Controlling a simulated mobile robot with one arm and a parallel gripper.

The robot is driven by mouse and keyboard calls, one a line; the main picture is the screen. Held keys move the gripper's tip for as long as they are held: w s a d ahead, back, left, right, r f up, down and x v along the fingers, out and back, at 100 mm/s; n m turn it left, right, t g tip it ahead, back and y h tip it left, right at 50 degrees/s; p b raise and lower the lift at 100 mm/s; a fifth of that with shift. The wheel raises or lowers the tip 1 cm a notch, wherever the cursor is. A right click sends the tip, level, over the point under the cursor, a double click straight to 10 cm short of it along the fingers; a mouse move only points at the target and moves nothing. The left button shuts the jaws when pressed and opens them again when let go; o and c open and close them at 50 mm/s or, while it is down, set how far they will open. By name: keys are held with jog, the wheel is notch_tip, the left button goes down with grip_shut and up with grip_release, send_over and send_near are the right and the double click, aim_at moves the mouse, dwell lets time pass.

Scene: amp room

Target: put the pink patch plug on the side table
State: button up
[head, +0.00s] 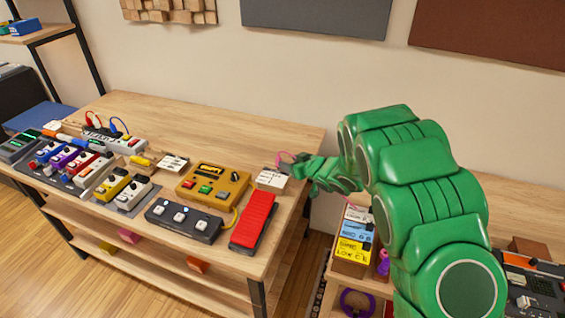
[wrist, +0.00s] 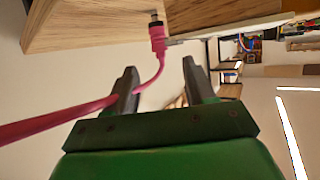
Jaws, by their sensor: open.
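The pink patch plug (wrist: 157,36) shows in the wrist view, with a dark band, a metal tip and a pink cable trailing to the left. It lies just beyond my gripper's fingertips (wrist: 159,67), roughly in line with the gap between them. The jaws are open, and the cable passes by the left finger. In the head view my green gripper (head: 300,168) is at the right end of the long bench, beside a small white labelled box (head: 271,179). A bit of pink cable (head: 284,157) shows there; the plug is not clear. A lower wooden table, seemingly the side table (head: 510,196), stands at right.
The long bench (head: 290,133) carries several effect pedals, a yellow box (head: 213,186) and a red pedal (head: 254,219). Yellow and blue labelled boxes (head: 354,247) stand on a low shelf below my arm. The bench's back strip is clear.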

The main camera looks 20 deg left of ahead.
dwell(0.3)
jog(key=w+r+m+t+h, duration=0.2)
jog(key=w+m+h, duration=0.25)
jog(key=w, duration=0.45)
jog(key=m+g+h, duration=0.5)
jog(key=h, duration=0.1)
send_near(278, 157)
notch_tip(278, 157, down, 3)
jog(key=shift+n, duration=0.25)
jog(key=shift+w+r+x, duration=0.1)
jog(key=shift+w+x, duration=0.1)
jog(key=shift+x, duration=1.1)
jog(key=shift+w+r+x, duration=0.1)
jog(key=shift+w+x, duration=0.1)
jog(key=shift+x, duration=1.1)
jog(key=shift+w+r+x, duration=0.1)
jog(key=shift+w+x, duration=0.15)
jog(key=shift+x, duration=1.1)
jog(key=shift+a, duration=0.1)
grip_shut()
